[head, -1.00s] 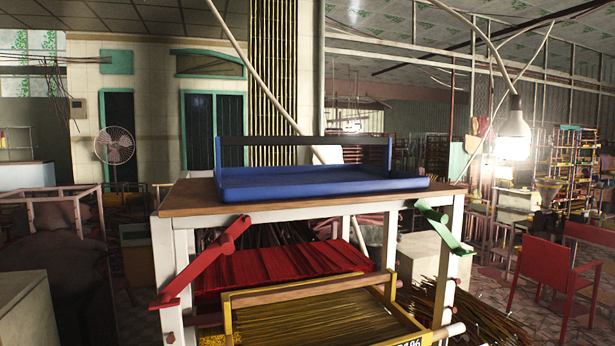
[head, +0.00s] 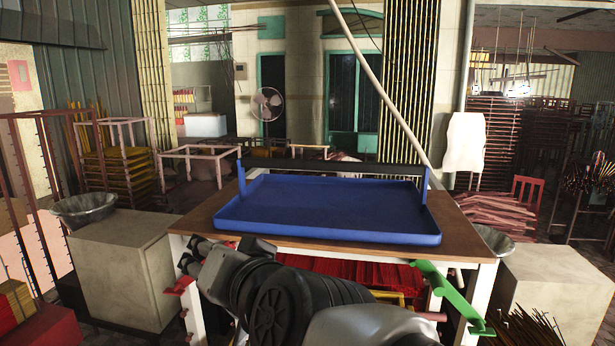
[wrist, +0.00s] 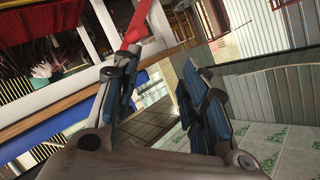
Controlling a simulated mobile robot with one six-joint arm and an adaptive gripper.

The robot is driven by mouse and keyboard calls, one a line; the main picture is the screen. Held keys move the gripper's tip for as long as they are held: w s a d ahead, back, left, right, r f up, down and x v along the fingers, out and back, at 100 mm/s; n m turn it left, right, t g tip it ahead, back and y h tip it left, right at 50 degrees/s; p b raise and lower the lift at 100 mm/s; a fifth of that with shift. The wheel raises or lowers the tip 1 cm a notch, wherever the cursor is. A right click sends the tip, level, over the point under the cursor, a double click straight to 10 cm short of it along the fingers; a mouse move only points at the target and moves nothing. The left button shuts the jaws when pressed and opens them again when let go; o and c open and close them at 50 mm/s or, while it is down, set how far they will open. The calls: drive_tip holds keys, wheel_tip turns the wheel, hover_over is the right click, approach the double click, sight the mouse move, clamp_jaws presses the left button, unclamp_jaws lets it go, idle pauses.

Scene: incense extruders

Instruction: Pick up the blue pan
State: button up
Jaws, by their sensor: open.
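The blue pan (head: 335,206) is a wide, shallow tray with a low rim. It lies flat on the brown-topped table (head: 466,240) in the head view, with a dark bar on blue posts along its back. My gripper (head: 183,257) is in front of the table's left front corner, below the pan and apart from it, pointing left. In the wrist view its two fingers (wrist: 157,78) are spread with nothing between them. That view is tilted and shows the table edge and a blue strip at the left, which looks like part of the pan.
Red sticks (head: 370,272) fill a rack under the tabletop. A green bar (head: 450,297) juts from the right front leg. A pale block (head: 125,268) with a metal bowl (head: 84,209) stands left, and another pale block (head: 560,290) stands right.

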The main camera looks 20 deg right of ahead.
drive_tip(key=w+d+r+m+t+h, duration=0.1)
drive_tip(key=w+r+m+t+h, duration=0.25)
drive_tip(key=w+r+m, duration=0.35)
drive_tip(key=m+g+h, duration=0.7)
drive_tip(key=m+h, duration=0.7)
drive_tip(key=m, duration=0.2)
approach(327, 167)
drive_tip(key=shift+t, duration=0.35)
drive_tip(key=x, duration=0.2)
drive_tip(key=p+x, duration=0.1)
drive_tip(key=x, duration=0.3)
drive_tip(key=shift+f, duration=0.35)
drive_tip(key=p+x, duration=0.1)
drive_tip(key=x, duration=0.4)
drive_tip(key=shift+s+d+r, duration=0.1)
drive_tip(key=shift+d, duration=0.1)
drive_tip(key=shift+a, duration=0.1)
drive_tip(key=shift+s, duration=0.1)
drive_tip(key=shift+c, duration=0.4)
clamp_jaws()
